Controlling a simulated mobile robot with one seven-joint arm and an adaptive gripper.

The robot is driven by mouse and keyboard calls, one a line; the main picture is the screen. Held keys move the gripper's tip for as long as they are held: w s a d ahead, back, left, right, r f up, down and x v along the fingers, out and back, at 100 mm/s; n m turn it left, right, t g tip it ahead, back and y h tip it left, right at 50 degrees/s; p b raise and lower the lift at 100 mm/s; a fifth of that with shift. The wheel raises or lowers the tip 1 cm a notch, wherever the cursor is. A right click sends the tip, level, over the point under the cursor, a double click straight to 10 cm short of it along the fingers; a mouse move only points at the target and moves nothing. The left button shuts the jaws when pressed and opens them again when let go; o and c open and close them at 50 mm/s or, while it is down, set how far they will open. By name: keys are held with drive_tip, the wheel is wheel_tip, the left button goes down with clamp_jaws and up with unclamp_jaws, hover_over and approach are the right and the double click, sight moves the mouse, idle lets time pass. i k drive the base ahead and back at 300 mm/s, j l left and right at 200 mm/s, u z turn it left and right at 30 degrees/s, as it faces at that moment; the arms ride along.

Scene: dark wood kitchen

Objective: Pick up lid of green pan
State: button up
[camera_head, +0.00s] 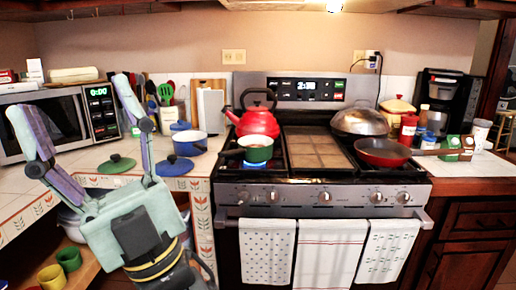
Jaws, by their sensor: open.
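A green lid (117,163) with a dark knob lies flat on the white tiled counter, left of the stove. The green pan (258,149) stands uncovered on the stove's front left burner, with its handle to the left. My gripper (69,97) is large in the left foreground, with its two fingers spread wide and nothing held. In the picture the green lid shows between the fingers, close to the right one. The gap in depth between gripper and lid cannot be told.
A blue lid (174,166) lies right of the green lid, with a blue and white pot (190,143) behind it. A microwave (60,125) stands at the left. A red kettle (258,122) and a red pan (382,152) are on the stove.

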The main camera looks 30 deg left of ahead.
sight(117, 163)
drive_tip(key=u, duration=1.9)
